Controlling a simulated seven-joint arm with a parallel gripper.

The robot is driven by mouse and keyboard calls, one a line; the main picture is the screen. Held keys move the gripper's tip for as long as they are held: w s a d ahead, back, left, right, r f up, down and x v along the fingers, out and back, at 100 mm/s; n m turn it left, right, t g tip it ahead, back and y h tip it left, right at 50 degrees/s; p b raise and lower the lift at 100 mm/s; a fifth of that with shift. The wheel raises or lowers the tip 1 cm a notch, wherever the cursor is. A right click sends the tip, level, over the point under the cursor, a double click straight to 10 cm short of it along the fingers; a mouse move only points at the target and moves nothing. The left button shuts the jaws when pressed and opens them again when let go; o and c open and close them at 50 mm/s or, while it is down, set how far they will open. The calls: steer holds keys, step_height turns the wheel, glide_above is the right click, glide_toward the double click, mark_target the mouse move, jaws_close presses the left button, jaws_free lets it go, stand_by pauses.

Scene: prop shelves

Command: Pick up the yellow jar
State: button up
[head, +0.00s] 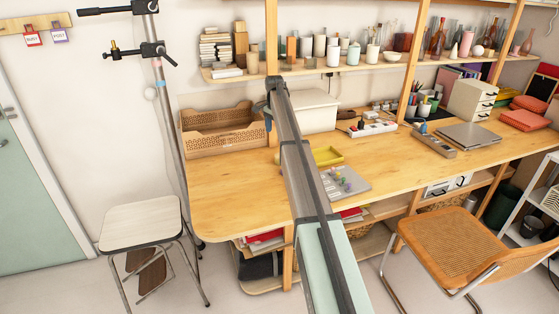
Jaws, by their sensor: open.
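I cannot make out a yellow jar in the head view; parts of the shelf and desk are hidden behind my arm. My gripper (270,106) is small and dark at the far end of the arm, in front of the wall shelf's left part and above the back of the desk. No object shows in it. The wall shelf (345,69) bears several small pots, cups and bottles, mostly white, grey, green and brown.
A wooden desk (225,195) runs across the view, bare at its front left. A stool (140,224) and metal stand are left; a cane chair (455,250) is front right.

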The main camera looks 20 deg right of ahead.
steer(key=f, duration=0.4)
steer(key=d+f, duration=0.1)
steer(key=f, duration=0.4)
steer(key=d+f, duration=0.1)
steer(key=f, duration=0.3)
steer(key=shift+s+f, duration=0.25)
steer(key=shift+c, duration=0.3)
steer(key=c, duration=1.1)
steer(key=shift+r, duration=0.15)
